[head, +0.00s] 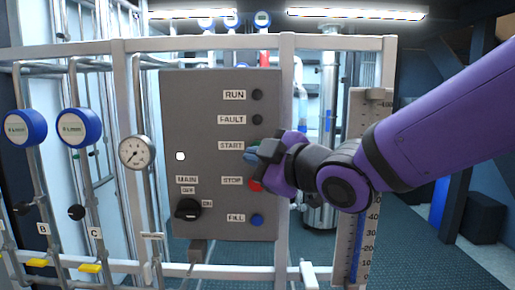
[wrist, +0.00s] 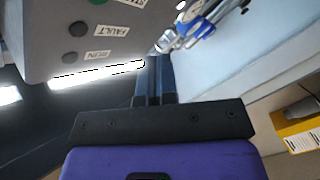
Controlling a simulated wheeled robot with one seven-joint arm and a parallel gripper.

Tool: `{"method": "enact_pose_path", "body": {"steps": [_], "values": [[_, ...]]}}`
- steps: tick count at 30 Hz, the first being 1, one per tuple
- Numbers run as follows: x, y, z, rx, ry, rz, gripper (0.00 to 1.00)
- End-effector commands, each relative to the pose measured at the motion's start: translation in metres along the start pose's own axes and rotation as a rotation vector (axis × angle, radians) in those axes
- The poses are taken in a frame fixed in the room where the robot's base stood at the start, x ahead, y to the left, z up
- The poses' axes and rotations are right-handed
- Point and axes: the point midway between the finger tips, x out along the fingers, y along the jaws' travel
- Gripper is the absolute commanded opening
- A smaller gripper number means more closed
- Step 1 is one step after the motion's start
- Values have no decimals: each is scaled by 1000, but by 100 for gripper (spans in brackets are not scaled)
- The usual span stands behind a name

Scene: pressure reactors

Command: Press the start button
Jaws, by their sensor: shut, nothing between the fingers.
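The grey control panel (head: 190,110) stands in front of me in the head view. The START label (head: 230,145) is on its right side, and the green start button (head: 253,144) beside it is mostly hidden by my gripper. My gripper (head: 252,156) is shut and empty, its tips close to the panel just below the start button. I cannot tell whether they touch it. In the wrist view my shut fingers (wrist: 153,75) reach past the panel's edge, and a sliver of the green button shows at the top.
The red stop button (head: 255,184) sits just below my gripper, with the blue fill button (head: 257,220) lower. Dark RUN (head: 257,94) and FAULT (head: 257,119) lamps are above. The black main switch (head: 188,209) is lower left. A level scale (head: 358,240) stands right of the panel.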

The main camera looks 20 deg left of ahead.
Motion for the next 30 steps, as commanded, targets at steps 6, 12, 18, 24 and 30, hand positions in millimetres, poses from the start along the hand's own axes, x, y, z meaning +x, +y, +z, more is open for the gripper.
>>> {"method": "enact_pose_path", "body": {"steps": [6, 12, 18, 24, 30], "values": [[20, 15, 16, 2, -2, 1, 0], [35, 26, 26, 1, -2, 1, 0], [43, 32, 32, 0, -1, 1, 0], [44, 33, 33, 0, -1, 1, 0], [44, 33, 33, 0, -1, 1, 0]]}}
